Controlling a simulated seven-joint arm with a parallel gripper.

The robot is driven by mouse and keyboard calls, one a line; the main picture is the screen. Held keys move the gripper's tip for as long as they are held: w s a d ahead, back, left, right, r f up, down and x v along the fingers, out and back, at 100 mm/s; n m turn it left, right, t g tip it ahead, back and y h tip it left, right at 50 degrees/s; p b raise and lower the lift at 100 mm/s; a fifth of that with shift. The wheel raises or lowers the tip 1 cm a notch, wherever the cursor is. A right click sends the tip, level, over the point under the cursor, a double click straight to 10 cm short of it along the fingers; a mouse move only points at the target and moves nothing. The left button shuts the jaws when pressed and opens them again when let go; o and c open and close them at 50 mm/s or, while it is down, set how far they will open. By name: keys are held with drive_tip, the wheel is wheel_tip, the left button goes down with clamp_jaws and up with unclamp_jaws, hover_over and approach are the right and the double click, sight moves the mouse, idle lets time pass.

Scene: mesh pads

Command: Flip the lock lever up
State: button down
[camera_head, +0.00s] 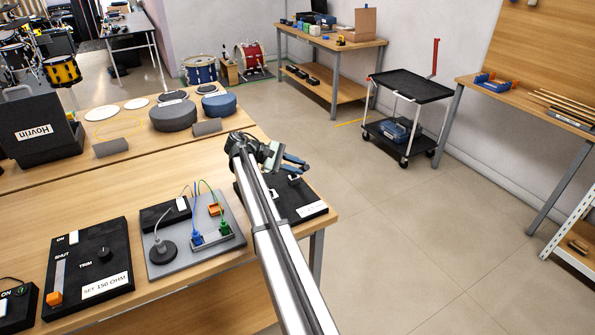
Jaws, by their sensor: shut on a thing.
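My gripper (291,163) is at the far end of my arm, over the right end of the near table. Its dark blue-grey fingers point right and down, above the back edge of a black panel (311,210). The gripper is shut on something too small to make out. The panel has a white label and a small pale fitting (294,181) just below the fingers. My arm hides the left part of the panel. I cannot pick out the lock lever for certain; whether the gripper touches the panel is also unclear.
A grey board (165,262) with cables and plugs lies left of my arm. A black panel with switch, knob and slider (90,275) is further left. Round drum pads (173,116), a grey roll (113,147) and a black case (38,130) stand behind.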

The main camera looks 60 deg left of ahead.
drive_tip(key=shift+a+r, duration=0.15)
drive_tip(key=shift+a, duration=0.05)
idle(0.4)
drive_tip(key=c, duration=1)
unclamp_jaws()
drive_tip(key=v, duration=1.4)
drive_tip(key=shift+a, duration=0.1)
